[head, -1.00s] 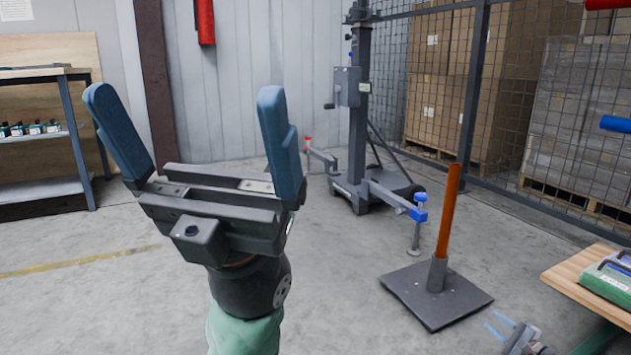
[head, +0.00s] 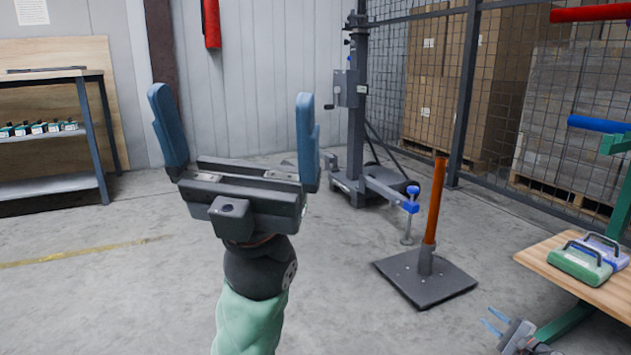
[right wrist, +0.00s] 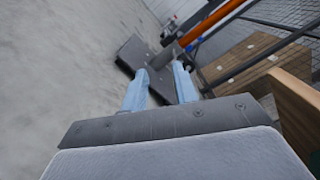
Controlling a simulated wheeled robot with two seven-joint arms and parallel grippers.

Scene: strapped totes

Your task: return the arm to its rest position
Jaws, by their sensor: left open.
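My left gripper (head: 233,96) stands upright in the left half of the head view, its two blue fingers wide apart with nothing between them. Its arm comes up from the bottom edge, clear of the furniture. My right gripper (head: 492,319) shows low at the right of the head view, beside the wooden table. In the right wrist view, its pale blue fingers (right wrist: 160,72) are apart and empty, with the floor and the post's base plate beyond them. Most of my right arm is out of view.
An orange post on a dark base plate (head: 425,283) stands on the floor at the right. A wooden table (head: 545,257) carries a green case (head: 580,266) and a lavender case. A lifting stand (head: 357,130), mesh fence and shelf (head: 50,190) stand farther back. Floor around my left gripper is clear.

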